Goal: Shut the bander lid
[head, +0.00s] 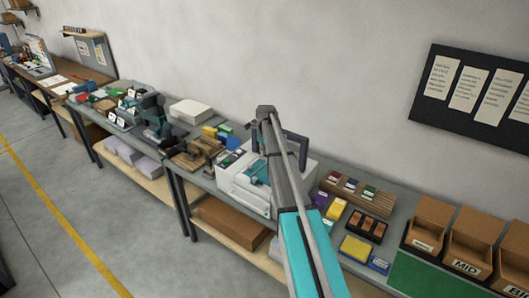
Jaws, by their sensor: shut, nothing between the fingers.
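The bander (239,188) is a white box-shaped machine on the bench, left of centre, with teal parts on its front and top. A dark upright frame (303,147) stands above its back; it looks like the raised lid, partly hidden behind my arm. My grey and teal arm reaches up from the bottom edge and crosses in front of the bander's right side. I cannot make out my gripper's fingers; they seem hidden behind the arm. Whether anything of mine touches the lid cannot be seen.
Coloured boxes and a wooden block stand left of the bander. A wooden rack (349,190), small coloured boxes and a yellow container (356,248) lie to its right. Cardboard bins (466,243) stand at the far right. A wall board (474,95) hangs above.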

